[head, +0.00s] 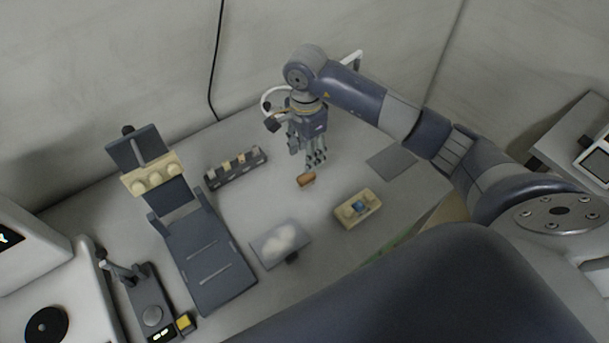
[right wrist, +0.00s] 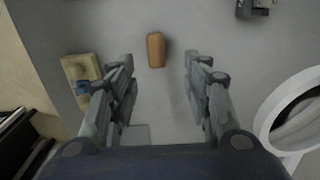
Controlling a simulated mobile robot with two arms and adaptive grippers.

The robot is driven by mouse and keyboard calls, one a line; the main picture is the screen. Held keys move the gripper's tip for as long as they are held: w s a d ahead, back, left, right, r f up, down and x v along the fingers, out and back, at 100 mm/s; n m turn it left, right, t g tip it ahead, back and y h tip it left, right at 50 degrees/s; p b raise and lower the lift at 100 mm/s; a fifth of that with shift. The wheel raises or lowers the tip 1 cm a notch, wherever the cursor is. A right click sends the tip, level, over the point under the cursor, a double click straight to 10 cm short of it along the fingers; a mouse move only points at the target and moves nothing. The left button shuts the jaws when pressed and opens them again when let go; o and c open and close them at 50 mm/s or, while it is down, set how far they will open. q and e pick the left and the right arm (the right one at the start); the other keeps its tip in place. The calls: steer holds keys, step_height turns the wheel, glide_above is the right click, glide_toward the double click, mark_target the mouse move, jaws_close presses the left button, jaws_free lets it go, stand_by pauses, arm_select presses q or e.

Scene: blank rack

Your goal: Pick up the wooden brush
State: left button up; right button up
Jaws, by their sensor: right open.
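The wooden brush (head: 306,180) is a small orange-brown block lying on the grey table. In the right wrist view the brush (right wrist: 156,50) lies beyond the fingertips, roughly between their lines and a little left of centre. My right gripper (head: 316,162) points down just above and behind the brush. In the right wrist view the right gripper (right wrist: 159,62) has its fingers spread wide, with nothing between them. My left gripper is not in view.
A beige block with a blue part (head: 357,208) sits right of the brush. A dark rack (head: 236,172) stands to the left. A tray with white contents (head: 281,246) lies nearer. A grey pad (head: 391,163) lies at right. Bare table surrounds the brush.

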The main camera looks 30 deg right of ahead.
mark_target(306, 176)
step_height(306, 176, down, 5)
steer(key=shift+s+r+p, duration=0.15)
steer(key=shift+p, duration=0.3)
steer(key=f, duration=0.1)
steer(key=f+p, duration=0.1)
steer(key=f, duration=0.1)
steer(key=f+p, duration=0.1)
steer(key=f, duration=0.1)
steer(key=shift+s+a, duration=0.1)
steer(key=shift+s, duration=0.15)
steer(key=shift+w+f, duration=0.1)
steer(key=shift+f, duration=0.1)
jaws_close()
